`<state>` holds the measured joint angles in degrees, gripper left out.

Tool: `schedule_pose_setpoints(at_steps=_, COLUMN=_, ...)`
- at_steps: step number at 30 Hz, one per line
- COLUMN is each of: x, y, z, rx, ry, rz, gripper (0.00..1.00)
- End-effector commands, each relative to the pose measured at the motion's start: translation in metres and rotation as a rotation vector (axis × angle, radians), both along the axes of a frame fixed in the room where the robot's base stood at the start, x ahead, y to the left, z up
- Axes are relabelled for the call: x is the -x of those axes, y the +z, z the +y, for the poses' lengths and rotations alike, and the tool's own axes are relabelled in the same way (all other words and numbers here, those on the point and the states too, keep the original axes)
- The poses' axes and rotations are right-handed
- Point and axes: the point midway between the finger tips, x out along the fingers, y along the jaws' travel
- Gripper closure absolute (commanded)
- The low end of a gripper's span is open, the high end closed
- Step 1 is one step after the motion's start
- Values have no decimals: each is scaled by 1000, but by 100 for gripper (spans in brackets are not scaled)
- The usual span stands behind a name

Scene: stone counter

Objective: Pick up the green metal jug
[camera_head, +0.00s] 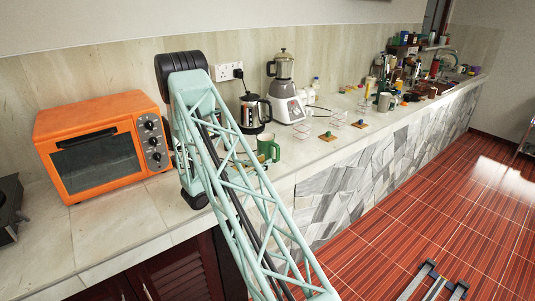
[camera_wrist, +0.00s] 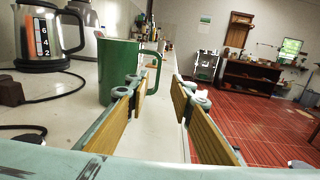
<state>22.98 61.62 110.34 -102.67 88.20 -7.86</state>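The green metal jug (camera_head: 265,147) stands upright on the counter, just right of my arm, in the head view. In the wrist view the jug (camera_wrist: 117,68) stands ahead and left of centre, with its handle on its right side. My gripper (camera_wrist: 162,88) is open and empty, its two wood-coloured fingers spread apart. The left fingertip overlaps the lower right of the jug in the picture; I cannot tell whether it touches. The jug's handle shows in the gap between the fingers. My gripper is not clearly visible in the head view.
A steel kettle (camera_head: 255,112) stands behind the jug, with a blender (camera_head: 286,92) farther along. An orange toaster oven (camera_head: 98,150) is at left. A cable (camera_wrist: 62,96) lies on the counter left of my gripper. The counter's edge drops to red floor at right.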

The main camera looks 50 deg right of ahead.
Motion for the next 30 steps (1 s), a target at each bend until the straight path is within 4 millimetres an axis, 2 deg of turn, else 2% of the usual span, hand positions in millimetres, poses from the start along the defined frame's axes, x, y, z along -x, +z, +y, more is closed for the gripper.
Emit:
schedule_pose_setpoints(at_steps=6, x=5, y=0, z=-26, rx=0, ry=-2, rz=-1, gripper=78)
schedule_pose_setpoints(at_steps=12, x=8, y=0, z=-42, rx=1, ry=-1, rz=0, gripper=78)
schedule_pose_setpoints(at_steps=30, x=9, y=0, z=-50, rx=1, ry=-1, rz=-1, gripper=78)
